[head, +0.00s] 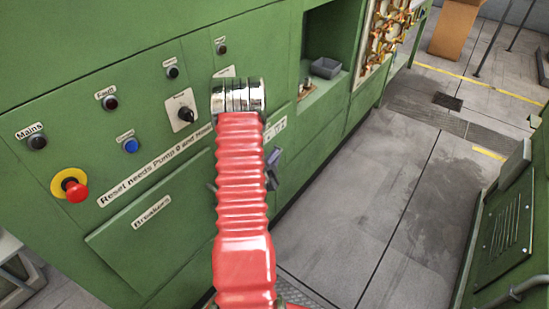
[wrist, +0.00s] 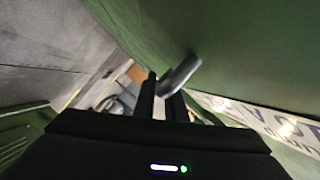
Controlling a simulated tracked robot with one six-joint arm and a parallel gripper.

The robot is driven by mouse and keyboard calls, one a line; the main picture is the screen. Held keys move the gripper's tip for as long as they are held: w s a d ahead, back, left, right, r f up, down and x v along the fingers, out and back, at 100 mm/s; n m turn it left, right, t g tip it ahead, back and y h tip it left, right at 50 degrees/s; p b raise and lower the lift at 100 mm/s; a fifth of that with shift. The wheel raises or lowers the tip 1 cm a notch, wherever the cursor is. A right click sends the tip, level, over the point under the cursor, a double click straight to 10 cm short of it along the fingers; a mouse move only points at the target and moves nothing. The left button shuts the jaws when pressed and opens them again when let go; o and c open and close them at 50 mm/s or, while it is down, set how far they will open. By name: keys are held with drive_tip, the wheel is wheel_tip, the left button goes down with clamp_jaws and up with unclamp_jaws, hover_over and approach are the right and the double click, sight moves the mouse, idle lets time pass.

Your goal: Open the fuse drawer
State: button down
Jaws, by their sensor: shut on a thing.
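In the wrist view my gripper (wrist: 163,90) has its two dark fingers on a grey curved handle (wrist: 181,74). The handle stands out from a green panel (wrist: 235,50), which I take to be the fuse drawer's front. A white label with dark letters (wrist: 240,108) shows beside it, only partly readable. In the head view my red ribbed arm covers most of this part of the cabinet, so the drawer's outline is hidden. I cannot tell from these views whether the drawer stands out from the cabinet.
The green cabinet (head: 120,60) carries a red emergency button (head: 77,191), a blue button (head: 131,146), and a panel labelled Breakers (head: 125,225). A grey tray (head: 325,68) sits in a recess. Grey floor (head: 390,190) is clear to the right, up to another green unit (head: 500,230).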

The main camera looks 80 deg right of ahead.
drive_tip(key=s+a, duration=0.4)
drive_tip(key=s, duration=0.6)
drive_tip(key=s+a, duration=0.4)
drive_tip(key=s, duration=0.6)
drive_tip(key=shift+a, duration=0.3)
drive_tip(key=shift+s, duration=0.1)
drive_tip(key=c, duration=1.8)
unclamp_jaws()
drive_tip(key=shift+a, duration=0.1)
drive_tip(key=v, duration=0.7)
drive_tip(key=shift+a, duration=0.15)
